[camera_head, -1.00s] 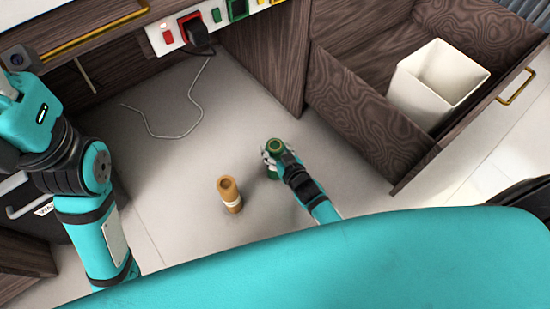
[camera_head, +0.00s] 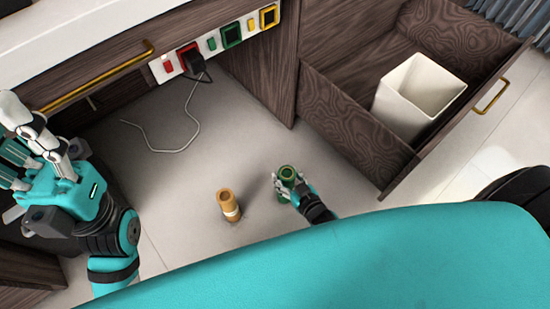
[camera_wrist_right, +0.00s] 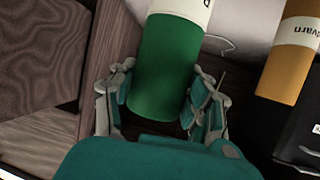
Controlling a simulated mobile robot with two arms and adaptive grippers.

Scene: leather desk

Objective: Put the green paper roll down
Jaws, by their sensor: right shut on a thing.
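The green paper roll (camera_head: 288,174) is upright over the pale floor, right of the orange-brown roll, in the head view. My right gripper (camera_head: 287,184) is shut on it. In the right wrist view the green roll (camera_wrist_right: 167,70), with a white label band, sits between the fingers of my right gripper (camera_wrist_right: 163,95). I cannot tell whether its base touches the floor. My left gripper (camera_head: 22,150) is at the far left, empty, with its fingers spread.
An orange-brown roll (camera_head: 228,204) stands on the floor, left of the green one. A white bin (camera_head: 418,97) sits in the open wooden drawer (camera_head: 357,125) at right. A grey cord (camera_head: 170,151) lies on the floor behind, running to a black plug at the socket strip (camera_head: 232,34).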

